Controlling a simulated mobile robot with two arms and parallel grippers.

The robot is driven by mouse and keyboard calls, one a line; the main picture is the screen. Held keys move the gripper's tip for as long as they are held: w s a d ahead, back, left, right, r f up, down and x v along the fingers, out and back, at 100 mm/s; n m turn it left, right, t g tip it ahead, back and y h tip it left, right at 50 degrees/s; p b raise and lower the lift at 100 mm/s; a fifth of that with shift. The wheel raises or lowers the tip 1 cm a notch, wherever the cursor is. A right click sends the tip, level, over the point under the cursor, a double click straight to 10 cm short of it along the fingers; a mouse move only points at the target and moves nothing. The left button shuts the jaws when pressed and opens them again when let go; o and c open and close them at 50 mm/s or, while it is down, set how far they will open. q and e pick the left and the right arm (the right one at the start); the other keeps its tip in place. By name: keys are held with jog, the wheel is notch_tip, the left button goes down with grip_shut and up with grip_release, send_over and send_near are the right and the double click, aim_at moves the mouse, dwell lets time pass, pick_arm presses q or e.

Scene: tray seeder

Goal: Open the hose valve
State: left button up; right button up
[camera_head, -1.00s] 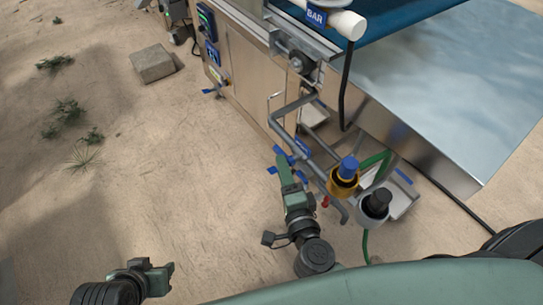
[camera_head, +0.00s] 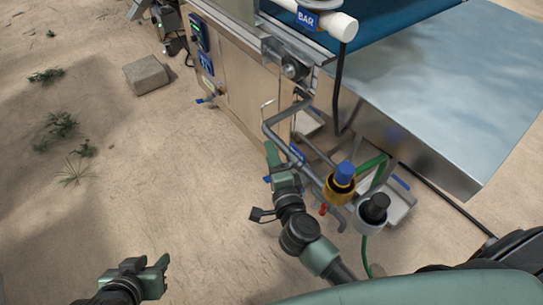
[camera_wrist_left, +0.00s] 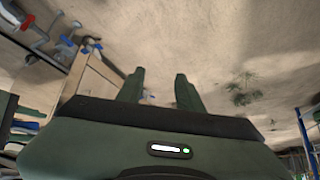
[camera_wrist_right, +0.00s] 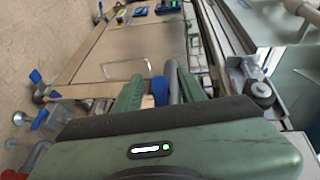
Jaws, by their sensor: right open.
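My right gripper (camera_head: 278,162) is open beside the grey pipe frame at the machine's lower corner. In the right wrist view, a grey pipe (camera_wrist_right: 173,82) and a blue part (camera_wrist_right: 160,92) show between its fingers; I cannot tell whether they touch. A blue lever (camera_wrist_right: 36,76) is left of the fingers. In the head view, a blue handle (camera_head: 268,180) shows beside the gripper and a small red handle (camera_head: 323,210) hangs below the brass-coloured fitting. Which handle belongs to the hose valve is unclear. My left gripper (camera_head: 155,268) is open and empty above the sand.
A brass-coloured fitting with a blue knob (camera_head: 345,172) and a grey one with a black knob (camera_head: 375,207) stand right of my right gripper. A green hose (camera_head: 368,165) runs behind them. A stone block (camera_head: 147,75) lies on open sand.

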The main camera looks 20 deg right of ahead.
grip_shut()
pick_arm(q)
jog(key=shift+w, duration=0.1)
pick_arm(e)
jog(key=shift+t+b, duration=0.4)
jog(key=shift+b, duration=0.4)
jog(key=shift+d+r+m+t+b, duration=0.1)
jog(key=shift+r+m+t+b, duration=0.25)
jog(key=shift+b, duration=0.3)
pick_arm(q)
jog(key=w+d+r+t+h, duration=0.2)
jog(key=w+d+r+t, duration=0.1)
jog(key=w+r+t, duration=0.4)
notch_tip(320, 180, up, 3)
jog(key=shift+w+d+r, duration=0.1)
jog(key=shift+w+d, duration=0.25)
jog(key=shift+w, duration=0.65)
pick_arm(e)
grip_release()
